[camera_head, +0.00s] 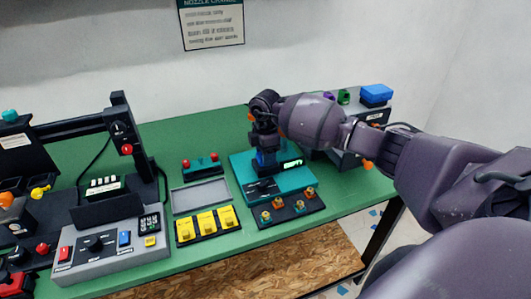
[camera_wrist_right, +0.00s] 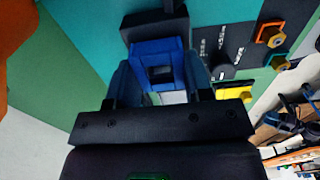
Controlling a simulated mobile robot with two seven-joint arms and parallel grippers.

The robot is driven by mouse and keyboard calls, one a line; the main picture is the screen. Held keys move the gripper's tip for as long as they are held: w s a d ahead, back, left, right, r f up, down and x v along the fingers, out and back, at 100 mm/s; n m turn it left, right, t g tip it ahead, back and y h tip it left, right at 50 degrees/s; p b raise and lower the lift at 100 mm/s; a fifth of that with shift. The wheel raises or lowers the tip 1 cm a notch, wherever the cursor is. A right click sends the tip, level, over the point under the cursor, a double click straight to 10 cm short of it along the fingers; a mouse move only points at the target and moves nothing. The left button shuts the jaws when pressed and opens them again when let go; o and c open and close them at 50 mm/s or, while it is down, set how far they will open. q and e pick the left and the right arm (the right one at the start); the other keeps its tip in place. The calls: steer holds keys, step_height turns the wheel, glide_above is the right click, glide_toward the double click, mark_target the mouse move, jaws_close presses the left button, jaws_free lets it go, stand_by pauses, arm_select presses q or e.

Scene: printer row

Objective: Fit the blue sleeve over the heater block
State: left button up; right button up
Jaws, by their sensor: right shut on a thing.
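The blue sleeve (camera_wrist_right: 147,50) is a hollow square piece between the two fingers of my right gripper (camera_wrist_right: 162,78) in the right wrist view. The gripper is shut on it. In the head view my right gripper (camera_head: 265,150) points down over the back of the teal station (camera_head: 240,163), and a bit of blue shows at its tip. A dark block stands just beyond the sleeve in the wrist view. The heater block is not clearly seen; a small pale patch shows below the sleeve opening. I cannot tell whether the sleeve is around anything. My left gripper is not in view.
Brass nozzles on a dark plate (camera_head: 297,212) lie in front of the station. Left of it are a grey tray (camera_head: 200,194), yellow blocks (camera_head: 205,222) and a grey control panel (camera_head: 110,250). A blue box (camera_head: 376,93) sits at the back right, behind my arm.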

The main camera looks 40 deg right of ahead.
steer(key=shift+f, duration=0.3)
steer(key=o, duration=0.9)
steer(key=shift+o, duration=0.2)
step_height(320, 180, up, 11)
steer(key=shift+f, duration=0.1)
